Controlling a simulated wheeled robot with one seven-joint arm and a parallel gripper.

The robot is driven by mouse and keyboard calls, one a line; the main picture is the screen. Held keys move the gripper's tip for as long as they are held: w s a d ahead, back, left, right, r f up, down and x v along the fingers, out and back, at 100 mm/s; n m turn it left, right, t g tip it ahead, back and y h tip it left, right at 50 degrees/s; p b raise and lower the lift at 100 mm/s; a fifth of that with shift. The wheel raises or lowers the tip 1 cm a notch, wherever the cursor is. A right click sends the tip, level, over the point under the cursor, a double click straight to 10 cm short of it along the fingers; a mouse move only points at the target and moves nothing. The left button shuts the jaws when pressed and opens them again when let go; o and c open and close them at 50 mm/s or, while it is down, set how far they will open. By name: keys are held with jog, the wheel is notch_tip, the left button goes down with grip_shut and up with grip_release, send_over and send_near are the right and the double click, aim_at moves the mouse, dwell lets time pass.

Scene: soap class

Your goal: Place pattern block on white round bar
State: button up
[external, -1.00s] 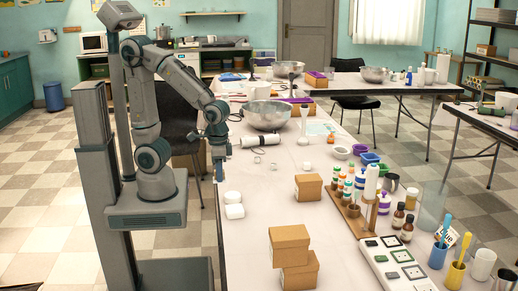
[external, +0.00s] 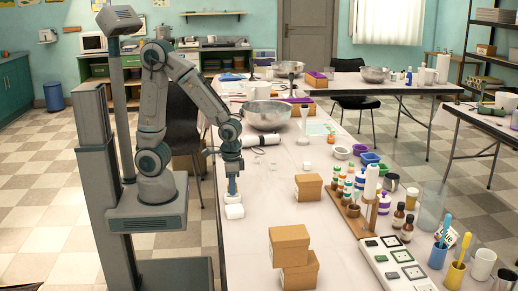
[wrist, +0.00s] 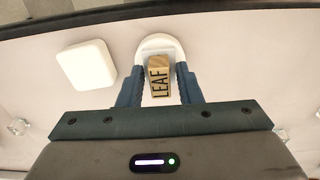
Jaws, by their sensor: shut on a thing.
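The pattern block (wrist: 160,80), a small wooden block marked "LEAF", is between the fingers of my gripper (wrist: 159,92) in the wrist view. My gripper is shut on it. The white round bar (wrist: 160,43) shows beneath the block, its rounded end sticking out past the fingertips; the rest is hidden. I cannot tell whether block and bar touch. In the external view my gripper (external: 232,192) points down over the bars and hides most of the round one. A white square bar (wrist: 86,65) lies to the left in the wrist view and nearer the camera in the external view (external: 235,212).
A bottle rack (external: 350,215) stands further right. A metal bowl (external: 268,115) sits behind. The table between bars and boxes is mostly clear.

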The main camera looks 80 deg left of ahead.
jog(key=shift+f, duration=0.2)
jog(key=o, duration=1)
jog(key=shift+c, duration=0.2)
jog(key=shift+r, duration=0.1)
notch_tip(320, 180, up, 12)
jog(key=p, duration=0.2)
jog(key=s+a+r+t, duration=0.1)
jog(key=s+a, duration=0.4)
jog(key=a, duration=0.5)
jog(key=shift+a+r+t, duration=0.25)
jog(key=shift+t, duration=0.35)
notch_tip(320, 180, up, 8)
jog(key=p, duration=0.7)
jog(key=shift+d+f+t, duration=0.2)
jog(key=shift+f+t, duration=0.05)
jog(key=shift+t, duration=0.05)
